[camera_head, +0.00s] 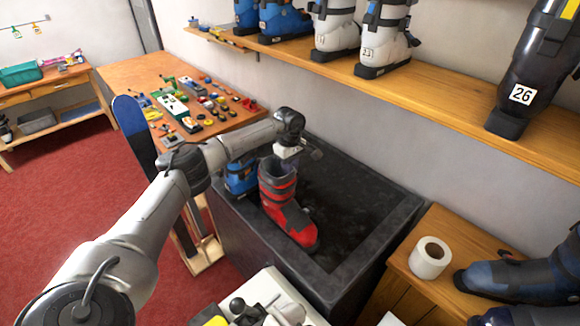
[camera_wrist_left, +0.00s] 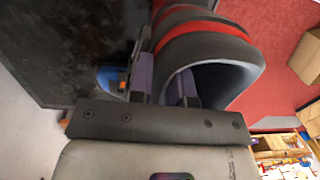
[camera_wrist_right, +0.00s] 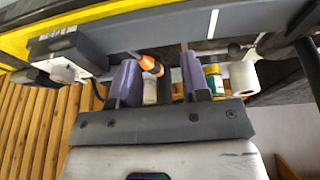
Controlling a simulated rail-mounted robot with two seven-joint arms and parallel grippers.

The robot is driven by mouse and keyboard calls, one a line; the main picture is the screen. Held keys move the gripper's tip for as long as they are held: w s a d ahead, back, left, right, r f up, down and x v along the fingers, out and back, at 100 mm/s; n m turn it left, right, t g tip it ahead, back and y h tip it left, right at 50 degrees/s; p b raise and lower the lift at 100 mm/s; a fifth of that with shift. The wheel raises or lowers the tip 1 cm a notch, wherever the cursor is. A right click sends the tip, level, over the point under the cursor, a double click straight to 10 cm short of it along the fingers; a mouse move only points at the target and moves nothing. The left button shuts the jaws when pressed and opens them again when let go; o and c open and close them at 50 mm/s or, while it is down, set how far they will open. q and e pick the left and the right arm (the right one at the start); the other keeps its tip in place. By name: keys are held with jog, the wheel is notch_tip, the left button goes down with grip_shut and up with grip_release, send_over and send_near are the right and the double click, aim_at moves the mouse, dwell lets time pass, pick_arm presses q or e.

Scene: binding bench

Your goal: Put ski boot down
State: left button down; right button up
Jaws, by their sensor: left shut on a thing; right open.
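A red and dark grey ski boot (camera_head: 285,209) is upright at the near left part of the dark bin in the head view. My left gripper (camera_head: 287,152) is shut on the boot's cuff from above. In the left wrist view, the boot's cuff (camera_wrist_left: 215,52) lies between the fingers of my left gripper (camera_wrist_left: 163,85), one finger inside its opening. Whether the sole touches anything is hard to tell. A blue boot (camera_head: 240,178) is beside it, partly hidden by my arm. My right gripper (camera_wrist_right: 155,80) is open, with no object clearly held.
The dark bin (camera_head: 378,240) has bare floor to the right of the red boot. A wooden shelf (camera_head: 440,108) with several boots runs along the wall. A side bench holds a white roll (camera_head: 430,257). A ski (camera_head: 135,130) stands at the left.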

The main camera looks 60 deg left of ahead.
pick_arm(q)
jog(key=c, duration=1.5)
grip_release()
jog(key=shift+f, duration=0.1)
jog(key=o, duration=0.4)
jog(key=r, duration=0.4)
jog(key=r+b, duration=0.1)
jog(key=r, duration=0.3)
jog(key=a+r, duration=0.1)
jog(key=r, duration=0.3)
jog(key=shift+w+r+b, duration=0.2)
jog(key=shift+b, duration=0.2)
pick_arm(e)
jog(key=shift+f, duration=0.95)
